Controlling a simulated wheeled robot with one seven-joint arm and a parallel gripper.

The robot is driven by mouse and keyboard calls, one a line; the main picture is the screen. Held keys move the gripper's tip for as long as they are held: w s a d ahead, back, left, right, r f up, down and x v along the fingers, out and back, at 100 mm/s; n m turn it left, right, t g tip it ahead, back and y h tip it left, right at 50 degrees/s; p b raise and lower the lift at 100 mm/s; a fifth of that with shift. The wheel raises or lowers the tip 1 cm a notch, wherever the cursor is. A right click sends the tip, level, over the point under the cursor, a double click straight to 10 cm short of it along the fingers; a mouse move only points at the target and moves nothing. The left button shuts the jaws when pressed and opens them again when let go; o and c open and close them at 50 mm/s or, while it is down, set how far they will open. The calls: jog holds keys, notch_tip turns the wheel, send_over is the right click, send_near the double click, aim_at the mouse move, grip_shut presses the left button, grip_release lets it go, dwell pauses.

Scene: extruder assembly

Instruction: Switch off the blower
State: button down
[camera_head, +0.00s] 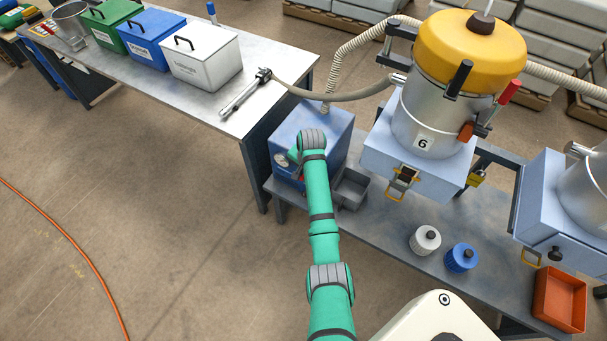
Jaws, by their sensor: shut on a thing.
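The blue box-shaped blower (325,125) stands at the left end of the low bench, with a grey hose rising behind it. Its front face carries a small round gauge and a small red part, partly covered by my arm. My green arm reaches up to this front. My gripper (296,166) is at the front face, mostly hidden behind my wrist. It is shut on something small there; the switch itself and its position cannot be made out.
A grey open bin (351,188) stands just right of my arm. The hopper (425,120) marked 6, with a yellow lid, is further right. A white jar (425,240) and a blue jar (461,257) stand on the bench. The floor at left is open, crossed by an orange cable.

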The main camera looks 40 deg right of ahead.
jog(key=shift+s+a+f+t+h, duration=0.1)
jog(key=shift+a+f+t+h, duration=0.2)
jog(key=shift+h, duration=0.25)
jog(key=shift+s+a+f+t+h, duration=0.1)
jog(key=shift+a+f+t+h, duration=0.15)
jog(key=shift+h, duration=0.3)
jog(key=shift+a+f+t+h, duration=0.1)
jog(key=shift+f+t+h, duration=0.5)
jog(key=shift+h, duration=0.6)
jog(key=shift+f+n+t+h, duration=0.25)
jog(key=shift+f+t+h, duration=0.3)
jog(key=shift+h, duration=0.55)
jog(key=shift+f+n+t+h, duration=0.3)
jog(key=shift+f+h, duration=0.3)
jog(key=shift+h, duration=0.5)
jog(key=c, duration=1.7)
grip_release()
